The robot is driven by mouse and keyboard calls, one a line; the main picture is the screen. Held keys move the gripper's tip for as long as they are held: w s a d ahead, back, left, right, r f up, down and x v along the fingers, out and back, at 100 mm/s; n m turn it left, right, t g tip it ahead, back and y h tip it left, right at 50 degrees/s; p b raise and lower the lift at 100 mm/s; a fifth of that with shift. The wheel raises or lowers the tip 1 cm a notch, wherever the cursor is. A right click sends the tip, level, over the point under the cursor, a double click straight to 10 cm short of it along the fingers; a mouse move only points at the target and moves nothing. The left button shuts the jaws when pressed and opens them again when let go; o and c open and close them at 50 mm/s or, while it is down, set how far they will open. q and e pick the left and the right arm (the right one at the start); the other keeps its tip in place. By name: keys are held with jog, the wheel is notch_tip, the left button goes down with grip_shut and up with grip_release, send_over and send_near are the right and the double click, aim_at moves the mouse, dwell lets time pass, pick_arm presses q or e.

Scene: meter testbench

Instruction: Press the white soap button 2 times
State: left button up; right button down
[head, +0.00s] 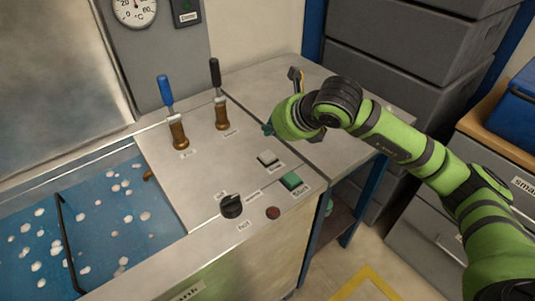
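The white soap button (268,158) is a small pale square on a dark base. It sits on the grey metal panel (185,200), behind the green start button (291,181), with a small label beside it. My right gripper (268,129) is at the end of the green arm from the right. It is above and behind the white button, apart from it in the picture. Its fingers are small and mostly hidden by the wrist, so I cannot tell whether they are open or shut. My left gripper is not in view.
Two levers, one blue-handled (166,92) and one black-handled (215,75), stand at the back. A black knob (231,206) and a red button (273,213) are at the front. A blue basin (100,235) lies left. Grey crates (400,45) stand behind my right arm.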

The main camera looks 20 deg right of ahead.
aim_at(271, 156)
dwell(0.9)
notch_tip(271, 156, up, 4)
jog(key=p, duration=1)
jog(key=shift+f, duration=0.2)
notch_tip(271, 156, down, 8)
jog(key=b, duration=0.4)
jog(key=shift+b, duration=0.4)
jog(key=shift+f+b, duration=0.35)
dwell(0.5)
jog(key=shift+f+b, duration=0.35)
jog(key=shift+b, duration=0.3)
